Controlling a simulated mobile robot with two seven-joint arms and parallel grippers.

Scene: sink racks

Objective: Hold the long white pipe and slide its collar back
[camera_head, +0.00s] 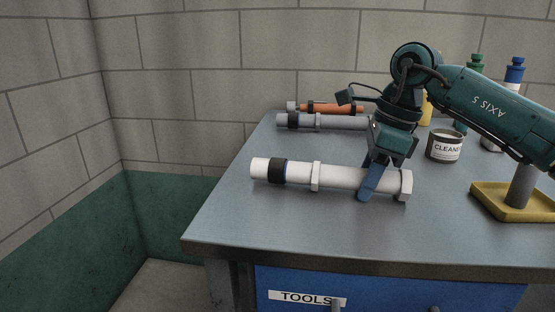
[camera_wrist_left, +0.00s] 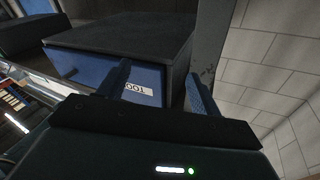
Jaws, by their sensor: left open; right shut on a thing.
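The long white pipe (camera_head: 340,177) lies along the front part of the workbench, running left to right. The drawer front lies beyond those fingers.
A grey pipe (camera_head: 335,122) and an orange pipe (camera_head: 335,108) lie behind. A cleaner tin (camera_head: 445,146), bottles (camera_head: 514,75) and a yellow tray (camera_head: 492,206) with a grey post stand right. A blue drawer (camera_head: 400,289) is below the bench edge. The bench's front left is clear.

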